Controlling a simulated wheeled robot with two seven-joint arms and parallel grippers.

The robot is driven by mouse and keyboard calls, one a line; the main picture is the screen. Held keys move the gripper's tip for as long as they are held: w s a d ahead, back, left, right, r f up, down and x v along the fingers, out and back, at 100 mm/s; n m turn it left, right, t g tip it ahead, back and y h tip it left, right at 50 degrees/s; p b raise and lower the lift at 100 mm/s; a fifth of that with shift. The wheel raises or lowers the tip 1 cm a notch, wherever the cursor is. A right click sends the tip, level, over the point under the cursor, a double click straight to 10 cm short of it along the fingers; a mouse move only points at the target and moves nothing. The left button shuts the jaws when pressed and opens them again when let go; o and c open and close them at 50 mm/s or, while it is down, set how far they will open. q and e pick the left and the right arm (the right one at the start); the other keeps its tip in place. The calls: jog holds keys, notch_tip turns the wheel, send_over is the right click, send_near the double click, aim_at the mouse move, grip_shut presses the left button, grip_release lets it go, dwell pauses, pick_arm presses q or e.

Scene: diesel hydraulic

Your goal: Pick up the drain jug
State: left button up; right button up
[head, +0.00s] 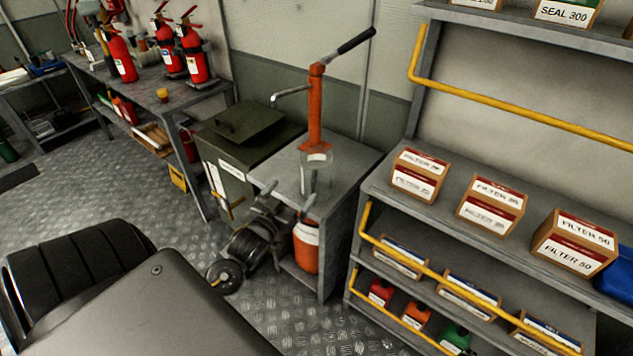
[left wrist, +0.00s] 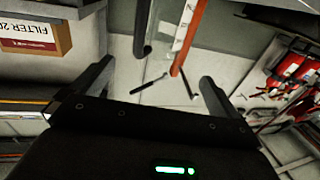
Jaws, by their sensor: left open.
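The drain jug (head: 318,160) looks like a clear, see-through vessel standing on the grey cabinet top, under the orange hand pump (head: 315,110). Its outline is faint, and a gripper finger covers part of it. My left gripper (head: 289,186) is open and empty, at the cabinet's front edge, in front of the jug. In the left wrist view the open fingers (left wrist: 158,72) stand wide apart. Beyond them, between the tips, the clear jug (left wrist: 162,45) shows with a dark upright bar on one side and the orange pump behind. My right gripper is not in view.
A green bin (head: 225,165) stands left of the cabinet, and an orange container (head: 306,246) sits on its lower shelf. Shelving with filter boxes (head: 418,172) and yellow rails is close on the right. Fire extinguishers (head: 193,55) stand on the far bench.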

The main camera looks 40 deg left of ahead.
aim_at(310, 170)
pick_arm(q)
jog(key=x, duration=0.5)
jog(key=shift+w+p, duration=0.35)
jog(key=shift+w+a+r, duration=0.1)
jog(key=shift+w+r, duration=0.05)
jog(key=shift+w, duration=0.15)
jog(key=p+x, duration=0.1)
jog(key=x, duration=0.3)
jog(key=shift+w, duration=0.3)
jog(key=c, duration=1.1)
jog(key=shift+c, duration=0.5)
jog(key=shift+r, duration=0.1)
